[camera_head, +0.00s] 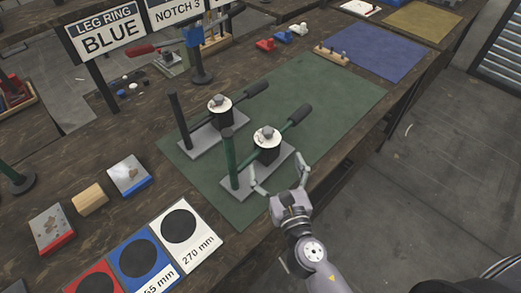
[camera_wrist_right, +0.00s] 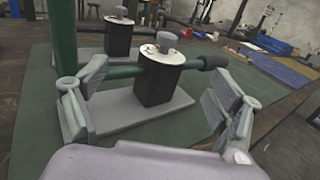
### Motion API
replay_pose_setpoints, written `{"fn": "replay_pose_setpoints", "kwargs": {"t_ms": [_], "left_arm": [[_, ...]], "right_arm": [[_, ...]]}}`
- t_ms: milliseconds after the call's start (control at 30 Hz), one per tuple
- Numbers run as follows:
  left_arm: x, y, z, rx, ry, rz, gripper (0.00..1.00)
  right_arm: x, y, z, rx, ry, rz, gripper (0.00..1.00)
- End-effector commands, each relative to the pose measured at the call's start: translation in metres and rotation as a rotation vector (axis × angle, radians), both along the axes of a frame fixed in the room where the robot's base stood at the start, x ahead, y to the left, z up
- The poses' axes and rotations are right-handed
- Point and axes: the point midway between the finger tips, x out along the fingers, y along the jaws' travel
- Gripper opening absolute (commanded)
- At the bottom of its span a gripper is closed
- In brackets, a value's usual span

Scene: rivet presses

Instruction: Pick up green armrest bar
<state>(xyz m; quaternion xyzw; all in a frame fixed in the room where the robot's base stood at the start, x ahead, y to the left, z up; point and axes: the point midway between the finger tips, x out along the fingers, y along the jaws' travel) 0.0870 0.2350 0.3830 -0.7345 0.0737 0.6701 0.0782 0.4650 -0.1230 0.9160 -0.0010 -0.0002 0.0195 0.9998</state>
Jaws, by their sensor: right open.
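The green armrest bar (camera_head: 286,129) runs slantwise across the nearer rivet press, from the green upright post (camera_head: 230,162) to a dark grip at its far end. It rests at the black block with a white round top (camera_head: 267,135). In the right wrist view the bar (camera_wrist_right: 120,72) passes across ahead of my gripper. My right gripper (camera_head: 280,179) is open and empty at the near edge of the press's grey base; in the wrist view its fingers (camera_wrist_right: 160,103) stand apart on either side of the black block, with the bar beyond. My left gripper is not in view.
A second press (camera_head: 205,130) with a dark post stands just behind on the green mat (camera_head: 330,90). Blocks (camera_head: 89,198) and size cards (camera_head: 179,227) lie at left. A blue mat (camera_head: 375,52) is at the back. The mat's right part is clear.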

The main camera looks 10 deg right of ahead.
Motion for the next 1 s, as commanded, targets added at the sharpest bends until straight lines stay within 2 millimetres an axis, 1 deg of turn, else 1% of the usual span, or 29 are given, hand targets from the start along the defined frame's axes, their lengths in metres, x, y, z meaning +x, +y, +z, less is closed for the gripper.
{"fn": "replay_pose_setpoints", "kwargs": {"t_ms": [33, 100, 233, 467, 667, 800, 1000], "left_arm": [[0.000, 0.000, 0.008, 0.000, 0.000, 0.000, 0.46], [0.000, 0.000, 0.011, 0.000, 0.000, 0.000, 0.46], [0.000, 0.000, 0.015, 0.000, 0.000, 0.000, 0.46], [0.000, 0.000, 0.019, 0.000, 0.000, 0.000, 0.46], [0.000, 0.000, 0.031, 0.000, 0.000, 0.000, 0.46], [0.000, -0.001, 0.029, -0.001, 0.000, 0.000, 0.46], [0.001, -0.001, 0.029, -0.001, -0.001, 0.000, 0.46]], "right_arm": [[0.013, 0.000, 0.005, -0.001, -0.003, -0.002, 0.86], [0.027, 0.000, 0.004, -0.001, -0.002, -0.001, 0.86], [0.047, 0.001, 0.002, 0.001, 0.000, -0.001, 0.86], [0.063, 0.000, 0.002, 0.001, 0.000, -0.002, 0.86], [0.092, -0.005, 0.009, 0.003, 0.000, -0.003, 0.86], [0.107, -0.003, 0.006, 0.002, 0.000, -0.001, 0.86], [0.110, -0.003, 0.005, 0.002, 0.001, -0.001, 0.86]]}}
